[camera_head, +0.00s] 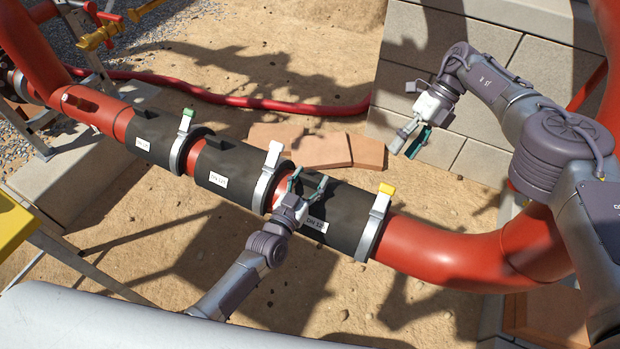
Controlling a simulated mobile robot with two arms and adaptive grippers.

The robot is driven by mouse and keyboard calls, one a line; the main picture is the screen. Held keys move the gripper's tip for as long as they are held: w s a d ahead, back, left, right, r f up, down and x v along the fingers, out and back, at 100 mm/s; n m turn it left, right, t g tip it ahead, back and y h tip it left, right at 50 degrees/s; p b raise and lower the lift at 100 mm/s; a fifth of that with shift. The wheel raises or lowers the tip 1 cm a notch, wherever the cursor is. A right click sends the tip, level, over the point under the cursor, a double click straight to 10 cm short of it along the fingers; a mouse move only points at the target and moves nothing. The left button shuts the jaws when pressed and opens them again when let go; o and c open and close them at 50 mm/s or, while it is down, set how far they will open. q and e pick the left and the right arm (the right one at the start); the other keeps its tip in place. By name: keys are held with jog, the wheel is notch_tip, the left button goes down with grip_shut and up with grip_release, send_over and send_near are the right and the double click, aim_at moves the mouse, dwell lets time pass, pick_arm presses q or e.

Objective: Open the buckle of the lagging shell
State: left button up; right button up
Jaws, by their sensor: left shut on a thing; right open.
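Several black lagging shells sit around a red pipe. The left shell (158,137) has a green buckle (187,119). The middle shell (232,171) has a white buckle (273,155).
The red pipe (440,250) bends upward at the right. A block wall (480,60) stands behind my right gripper. Terracotta bricks (310,150) lie on the sand behind the pipe, near a red hose (240,101). A yellow item (14,222) is at the left edge. Open sand lies before the pipe.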

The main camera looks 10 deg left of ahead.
jog(key=w+a+r+m+t+y, duration=0.1)
jog(key=w+a+t+y, duration=0.25)
jog(key=a, duration=0.45)
jog(key=w+a+r+m+t+y, duration=0.1)
jog(key=w+a+t+y, duration=0.25)
jog(key=a, duration=0.45)
jog(key=w+a+r+m+t+h, duration=0.1)
jog(key=w+a+r+m+t, duration=0.1)
jog(key=w+r+m+t, duration=0.8)
jog(key=m+g+h, duration=1.1)
jog(key=m, duration=0.5)
send_near(388, 187)
jog(key=shift+s+a+f, duration=0.15)
jog(key=shift+a+f, duration=0.05)
jog(key=shift+f, duration=0.4)
jog(key=f, duration=0.6)
jog(key=w+f, duration=0.1)
jog(key=f, duration=0.2)
jog(key=shift+w+d, duration=0.1)
jog(key=shift+d, duration=0.1)
jog(key=shift+o, duration=0.2)
jog(key=shift+f, duration=0.1)
